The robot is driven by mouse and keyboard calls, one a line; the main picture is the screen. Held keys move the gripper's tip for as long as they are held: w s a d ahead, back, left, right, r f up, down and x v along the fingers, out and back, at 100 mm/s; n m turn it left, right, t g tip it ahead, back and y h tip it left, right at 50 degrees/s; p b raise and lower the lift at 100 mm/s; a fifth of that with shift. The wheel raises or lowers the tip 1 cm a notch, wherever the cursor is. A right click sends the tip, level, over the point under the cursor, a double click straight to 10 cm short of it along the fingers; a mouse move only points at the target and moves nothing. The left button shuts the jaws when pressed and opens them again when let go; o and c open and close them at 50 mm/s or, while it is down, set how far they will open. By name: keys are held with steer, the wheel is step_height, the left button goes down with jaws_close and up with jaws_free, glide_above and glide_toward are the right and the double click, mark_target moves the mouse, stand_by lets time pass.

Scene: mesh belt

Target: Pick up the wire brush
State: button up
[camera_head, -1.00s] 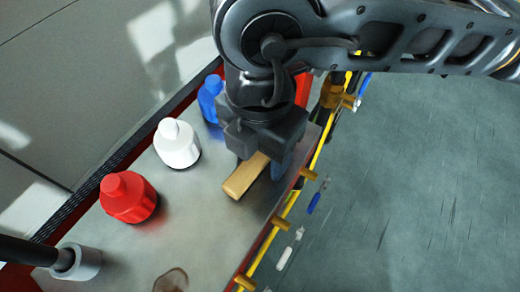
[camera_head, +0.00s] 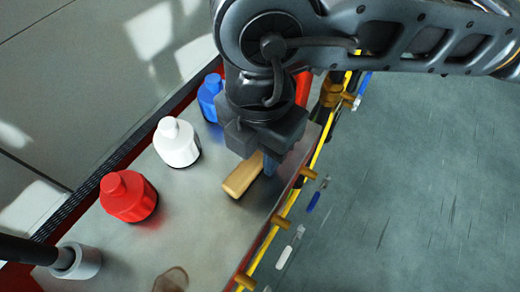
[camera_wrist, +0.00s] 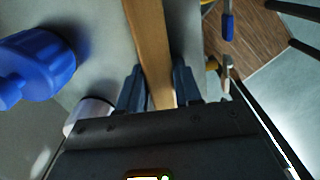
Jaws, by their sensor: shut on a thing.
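The wire brush (camera_head: 243,176) shows as a light wooden bar in the head view, sticking out from under my gripper (camera_head: 262,152) near the right side of the metal surface. In the wrist view the wooden bar (camera_wrist: 150,45) runs from the top edge down between the two dark fingers of my gripper (camera_wrist: 158,92). The fingers are shut on it. The far end of the brush is hidden by my gripper, and its bristles do not show. I cannot tell whether it is touching the surface.
On the metal surface (camera_head: 190,228) stand a red bottle (camera_head: 128,197), a white bottle (camera_head: 177,143) and a blue bottle (camera_head: 210,98), left of my gripper. A yellow rail (camera_head: 287,206) with pegs and hanging tools runs along the right edge. Bare surface lies in front.

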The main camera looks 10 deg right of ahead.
steer(key=shift+r, duration=0.55)
steer(key=r, duration=0.1)
steer(key=d+r+b, duration=0.1)
steer(key=r, duration=0.1)
steer(key=shift+w+r, duration=0.1)
steer(key=shift+r, duration=0.05)
steer(key=d+r+b, duration=0.2)
steer(key=d+r, duration=0.4)
steer(key=d, duration=0.4)
steer(key=shift+s+d+r, duration=0.2)
steer(key=shift+d+r, duration=0.1)
steer(key=o, duration=0.5)
steer(key=shift+c, duration=0.2)
steer(key=c, duration=0.3)
steer(key=shift+s, duration=0.1)
